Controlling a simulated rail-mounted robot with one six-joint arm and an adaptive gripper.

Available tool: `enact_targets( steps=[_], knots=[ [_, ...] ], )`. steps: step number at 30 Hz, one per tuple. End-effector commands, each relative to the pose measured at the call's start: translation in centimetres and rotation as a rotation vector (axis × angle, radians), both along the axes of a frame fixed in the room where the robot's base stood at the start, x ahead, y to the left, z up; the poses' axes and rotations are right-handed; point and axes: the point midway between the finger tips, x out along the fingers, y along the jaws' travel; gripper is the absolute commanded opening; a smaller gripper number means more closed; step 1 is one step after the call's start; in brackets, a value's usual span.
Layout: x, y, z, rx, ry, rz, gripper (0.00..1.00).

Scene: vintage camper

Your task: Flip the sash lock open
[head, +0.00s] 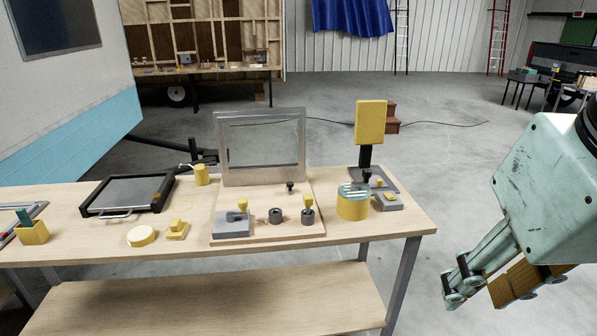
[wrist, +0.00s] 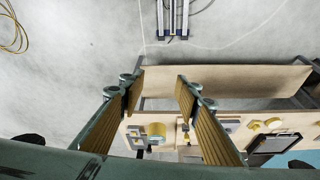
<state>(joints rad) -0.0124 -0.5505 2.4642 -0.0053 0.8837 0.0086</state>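On the workbench, a board (head: 262,238) carries a framed window (head: 219,150) standing upright. In front of the window sits a grey block with a yellow lever (head: 232,222). Beside it are a dark ring (head: 276,216) and a dark cylinder with a yellow knob (head: 308,215). A small dark knob (head: 290,187) is near the window's base. I cannot tell for sure which piece is the sash lock. My gripper (head: 484,290) is to the right of the bench, apart from everything. In the wrist view my gripper (wrist: 158,90) has its fingers spread and nothing between them.
A teal-and-yellow canister (head: 353,205), a grey block with yellow parts (head: 388,202) and a yellow panel on a post (head: 370,122) stand at the bench's right. A dark tray (head: 125,193) and small yellow items are at the left. A lower shelf (head: 230,300) runs below. Floor right of the bench is clear.

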Motion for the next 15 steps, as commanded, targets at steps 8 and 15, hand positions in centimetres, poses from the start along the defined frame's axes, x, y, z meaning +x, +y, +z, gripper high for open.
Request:
enact_targets(
  steps=[8,15],
  knots=[
    [5.4,0.6,2.6,-0.002,-0.001,0.011,0.30],
    [10.6,1.3,4.4,-0.003,-0.003,0.020,0.30]
  ],
)
